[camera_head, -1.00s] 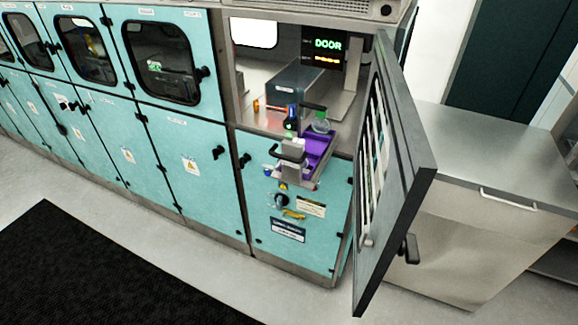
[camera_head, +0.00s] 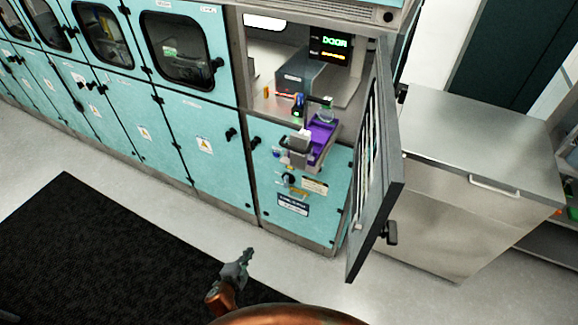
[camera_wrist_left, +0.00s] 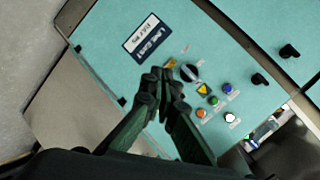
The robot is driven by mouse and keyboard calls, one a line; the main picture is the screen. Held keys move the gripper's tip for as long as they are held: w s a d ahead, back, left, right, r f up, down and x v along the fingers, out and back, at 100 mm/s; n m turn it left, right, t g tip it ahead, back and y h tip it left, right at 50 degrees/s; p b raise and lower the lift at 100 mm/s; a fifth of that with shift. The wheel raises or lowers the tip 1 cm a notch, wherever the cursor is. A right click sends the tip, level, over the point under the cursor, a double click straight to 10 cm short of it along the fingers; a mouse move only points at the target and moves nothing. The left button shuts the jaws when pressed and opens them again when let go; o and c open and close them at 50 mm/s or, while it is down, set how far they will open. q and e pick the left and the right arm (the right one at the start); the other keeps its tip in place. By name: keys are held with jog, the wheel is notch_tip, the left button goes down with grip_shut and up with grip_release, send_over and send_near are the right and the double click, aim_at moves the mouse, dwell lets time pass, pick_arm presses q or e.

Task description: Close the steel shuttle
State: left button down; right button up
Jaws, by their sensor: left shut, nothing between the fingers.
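The steel shuttle (camera_head: 297,154) with a grey handle at its front sticks out of the open compartment in the head view. It carries a purple tray (camera_head: 322,133). In the left wrist view, part of what looks like the shuttle area shows at the right edge, too cropped to tell. My left gripper (camera_head: 247,255) is low over the floor mat in the head view, well in front of the cabinet and apart from the shuttle. In the left wrist view, its fingers (camera_wrist_left: 163,78) are shut and empty, facing the lower panel. My right gripper is out of view.
The compartment door (camera_head: 377,175) stands wide open to the right of the shuttle. A steel cabinet (camera_head: 470,150) stands at right. Floor in front is clear.

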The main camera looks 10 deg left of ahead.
pick_arm(q)
jog(key=w+d+r+m+t+h+p, duration=0.15)
jog(key=d+r, duration=0.25)
jog(key=r, duration=0.7)
jog(key=d+r+m+t+h+p, duration=0.1)
jog(key=d+r+m+t+p, duration=0.15)
jog(key=r, duration=0.95)
jog(key=w+d+r+m+t+h+p, duration=0.1)
jog(key=d+r+m+h, duration=0.2)
jog(key=r, duration=0.8)
jog(key=w+d, duration=0.2)
jog(key=w, duration=0.4)
jog(key=w+d+y+p, duration=0.1)
jog(key=w+d, duration=0.2)
jog(key=w, duration=0.4)
jog(key=shift+d, duration=0.3)
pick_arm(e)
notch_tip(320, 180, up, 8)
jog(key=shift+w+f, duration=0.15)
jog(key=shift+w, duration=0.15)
pick_arm(q)
jog(key=shift+y, duration=0.25)
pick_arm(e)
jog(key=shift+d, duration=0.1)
